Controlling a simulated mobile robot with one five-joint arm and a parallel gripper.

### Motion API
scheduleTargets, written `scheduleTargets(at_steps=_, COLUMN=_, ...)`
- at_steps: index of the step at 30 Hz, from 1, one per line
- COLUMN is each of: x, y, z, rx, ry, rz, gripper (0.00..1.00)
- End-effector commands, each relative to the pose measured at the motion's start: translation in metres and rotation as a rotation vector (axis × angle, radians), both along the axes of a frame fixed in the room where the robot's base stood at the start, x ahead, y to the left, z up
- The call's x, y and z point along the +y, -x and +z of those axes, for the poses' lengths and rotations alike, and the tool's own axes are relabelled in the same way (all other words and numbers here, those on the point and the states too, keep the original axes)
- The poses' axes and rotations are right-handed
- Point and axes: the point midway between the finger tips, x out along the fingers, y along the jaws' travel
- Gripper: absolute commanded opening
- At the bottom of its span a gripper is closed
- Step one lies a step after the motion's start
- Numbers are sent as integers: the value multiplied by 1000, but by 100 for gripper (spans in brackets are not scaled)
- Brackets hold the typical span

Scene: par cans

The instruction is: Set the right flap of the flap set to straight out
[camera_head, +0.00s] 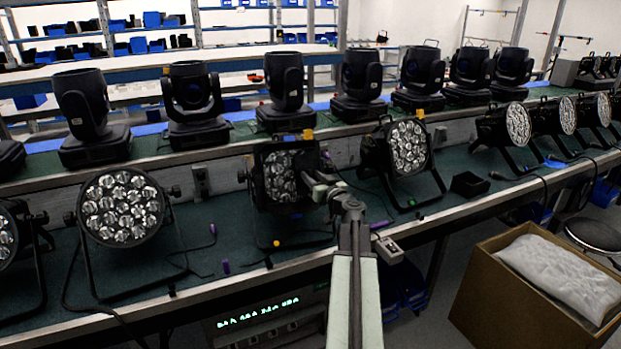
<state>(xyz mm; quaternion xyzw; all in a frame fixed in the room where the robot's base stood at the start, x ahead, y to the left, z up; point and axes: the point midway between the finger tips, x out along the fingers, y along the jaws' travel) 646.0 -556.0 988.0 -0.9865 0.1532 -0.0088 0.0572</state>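The middle par can (281,176) faces me on the green bench, with a dark, squarish frame around its lens that looks like the flap set (257,178). The right flap cannot be made out clearly; dark parts and my arm's end overlap at that side, so its angle is not readable. My arm reaches up from the bottom centre. My gripper (318,187) is at the right edge of this par can's face, in front of or against the frame. Its fingers are too small and cluttered to show whether they are open or whether they touch the flap.
Another par can (121,208) stands to the left and one (408,148) to the right, on the same bench. Moving heads (285,90) line a raised shelf behind. A grey box (388,249) sits at the bench's front edge. A cardboard box (522,298) stands lower right.

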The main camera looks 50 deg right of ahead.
Motion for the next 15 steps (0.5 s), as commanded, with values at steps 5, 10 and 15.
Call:
scheduleTargets(at_steps=5, x=0, y=-1, z=0, rx=0, ry=0, rz=1, gripper=36)
scheduleTargets(at_steps=10, x=1, y=-1, z=0, rx=0, ry=0, rz=1, gripper=0)
scheduleTargets(at_steps=15, x=1, y=-2, z=0, rx=0, ry=0, rz=2, gripper=0)
